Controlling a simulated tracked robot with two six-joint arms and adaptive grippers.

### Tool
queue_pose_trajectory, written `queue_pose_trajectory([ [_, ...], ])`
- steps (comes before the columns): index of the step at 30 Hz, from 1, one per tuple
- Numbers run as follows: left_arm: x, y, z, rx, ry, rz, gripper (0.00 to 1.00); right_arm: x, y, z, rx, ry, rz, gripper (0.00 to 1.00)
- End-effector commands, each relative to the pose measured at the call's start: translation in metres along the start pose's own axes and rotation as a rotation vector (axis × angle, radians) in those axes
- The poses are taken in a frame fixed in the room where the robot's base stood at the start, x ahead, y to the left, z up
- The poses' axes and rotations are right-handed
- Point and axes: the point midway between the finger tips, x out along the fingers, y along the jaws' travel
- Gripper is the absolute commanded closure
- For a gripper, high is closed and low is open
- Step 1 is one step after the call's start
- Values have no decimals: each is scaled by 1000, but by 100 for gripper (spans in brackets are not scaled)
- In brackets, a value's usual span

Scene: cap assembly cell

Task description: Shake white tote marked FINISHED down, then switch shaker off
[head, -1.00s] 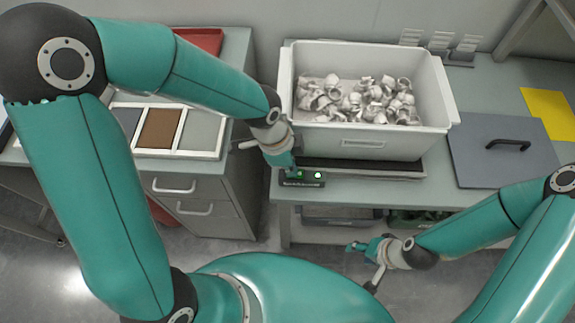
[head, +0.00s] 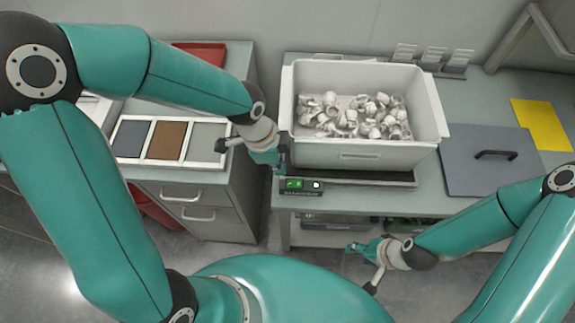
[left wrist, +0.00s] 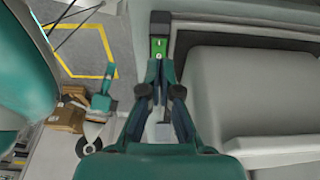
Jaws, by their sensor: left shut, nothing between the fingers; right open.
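The white tote (head: 365,157) stands on the dark shaker plate (head: 350,178) at the table's front left. It holds several loose white caps (head: 360,115); the marking on its front is too small to read. The shaker's switch box (head: 302,186) is at the table's front edge, with a green switch and a bright lamp. It also shows in the left wrist view (left wrist: 160,46), just beyond the fingertips. My left gripper (head: 281,165) is shut and empty, just above and left of the box, beside the tote's corner. My right gripper (head: 362,250) is open and empty, low in front of the table.
A grey lid with a black handle (head: 490,172) lies right of the tote, near a yellow sheet (head: 543,122). Small racks (head: 432,58) stand behind. A tray with coloured compartments (head: 168,140) and a red tray (head: 205,53) are on the left cabinet.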

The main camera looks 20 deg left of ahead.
Motion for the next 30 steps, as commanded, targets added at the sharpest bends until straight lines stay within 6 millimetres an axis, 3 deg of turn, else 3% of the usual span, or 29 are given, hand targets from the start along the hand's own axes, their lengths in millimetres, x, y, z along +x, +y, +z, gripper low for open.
queue_pose_trajectory([
  [1, -14, 0, 0, -2, 0, 0, 100, -12, -4, 0, 0, 0, 0, 46],
  [3, -21, -1, 2, 1, 0, 1, 100, -17, -6, 0, 0, 0, 0, 46],
  [9, -30, -1, 4, 7, 0, 3, 100, -23, -8, 0, 0, 0, 0, 46],
  [26, -29, -2, 5, 7, -1, 4, 100, -22, -8, 0, 0, 0, 0, 46],
  [30, -11, 4, 18, -24, -21, 57, 100, -22, -8, 0, 0, 0, 0, 46],
])
